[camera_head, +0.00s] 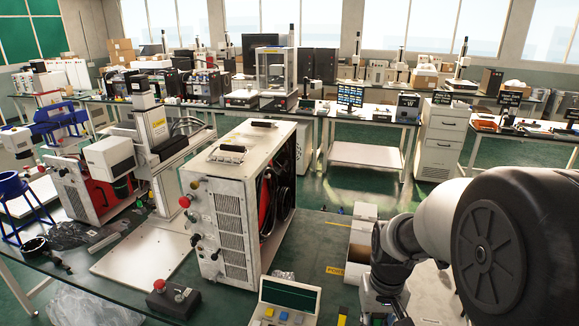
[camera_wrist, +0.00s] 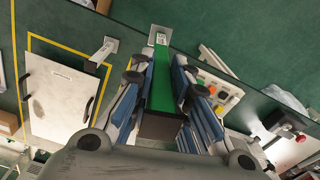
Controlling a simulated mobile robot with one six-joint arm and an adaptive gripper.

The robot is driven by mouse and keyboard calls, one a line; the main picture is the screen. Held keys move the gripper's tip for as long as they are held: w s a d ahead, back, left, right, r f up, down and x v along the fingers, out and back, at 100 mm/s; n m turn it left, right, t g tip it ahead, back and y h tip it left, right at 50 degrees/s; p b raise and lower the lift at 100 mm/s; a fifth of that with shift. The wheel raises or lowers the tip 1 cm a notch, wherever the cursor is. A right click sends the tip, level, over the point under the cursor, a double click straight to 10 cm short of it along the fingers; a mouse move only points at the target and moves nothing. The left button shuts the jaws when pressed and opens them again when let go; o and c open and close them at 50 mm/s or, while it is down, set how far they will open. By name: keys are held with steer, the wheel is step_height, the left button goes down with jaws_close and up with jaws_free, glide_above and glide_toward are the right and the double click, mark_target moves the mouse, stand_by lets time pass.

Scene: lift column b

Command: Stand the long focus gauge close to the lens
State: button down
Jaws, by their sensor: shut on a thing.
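In the wrist view my gripper (camera_wrist: 162,85) is shut on a long green bar with a pale end and a dark near end, which I take as the long focus gauge (camera_wrist: 161,88). It sits between the blue-padded fingers. The lens (camera_head: 122,187) is the dark piece under the white marking head (camera_head: 110,155) at the left, far from my gripper. A pale plate (camera_head: 145,262) lies below and right of it.
A large white cabinet (camera_head: 232,225) stands between my gripper and the lens. A button console (camera_head: 287,300) and a red-button box (camera_head: 172,299) stand near the front edge. Clear plastic (camera_head: 85,305) and a short pale bar (camera_head: 104,243) lie at the left.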

steer(key=w+a+f, duration=0.1)
steer(key=a+f, duration=0.3)
steer(key=shift+w+f+n, duration=0.15)
steer(key=shift+f+n, duration=0.25)
stand_by(0.5)
